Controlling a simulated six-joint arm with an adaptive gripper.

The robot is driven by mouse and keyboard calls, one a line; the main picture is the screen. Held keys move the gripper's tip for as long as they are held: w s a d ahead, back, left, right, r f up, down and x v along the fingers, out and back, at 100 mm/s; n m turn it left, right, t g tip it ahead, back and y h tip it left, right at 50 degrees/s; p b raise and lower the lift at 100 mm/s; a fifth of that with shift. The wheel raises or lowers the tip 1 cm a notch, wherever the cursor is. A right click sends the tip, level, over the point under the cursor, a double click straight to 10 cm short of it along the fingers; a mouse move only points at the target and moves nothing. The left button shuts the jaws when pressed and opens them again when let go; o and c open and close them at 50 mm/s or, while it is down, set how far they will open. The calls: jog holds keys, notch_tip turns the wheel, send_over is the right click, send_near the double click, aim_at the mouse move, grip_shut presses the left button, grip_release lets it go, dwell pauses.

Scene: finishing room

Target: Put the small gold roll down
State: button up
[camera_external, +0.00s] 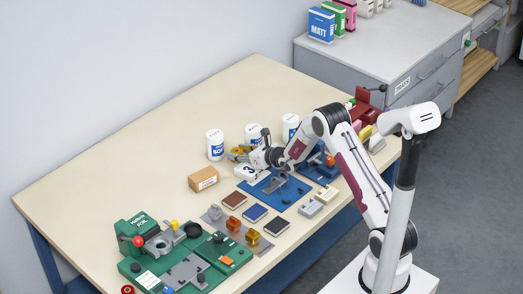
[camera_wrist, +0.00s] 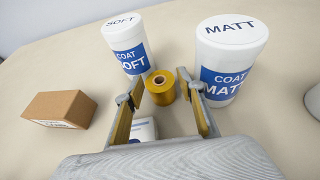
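The small gold roll (camera_wrist: 161,88) is upright between the fingertips of my gripper (camera_wrist: 162,80) in the wrist view, with its dark core hole on top. The fingers lie close against its two sides, and my gripper appears shut on it. In the external view my gripper (camera_external: 243,152) points left over the table, near the cans, with the gold roll partly hidden at its fingers. I cannot tell whether the roll's underside touches the table.
A SOFT can (camera_wrist: 128,48) and a MATT can (camera_wrist: 228,60) stand beyond the roll. A cardboard box (camera_wrist: 62,109) is at left. A white object (camera_wrist: 143,130) lies below the fingers. The green machine (camera_external: 185,262) fills the table's near end; the far left table is bare.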

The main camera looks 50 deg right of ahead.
aim_at(236, 151)
jog(key=shift+w+f, duration=0.25)
jog(key=shift+w, duration=0.3)
jog(key=c, duration=1)
jog(key=shift+r, duration=0.2)
jog(key=shift+c, duration=0.2)
jog(key=shift+r, duration=4.85)
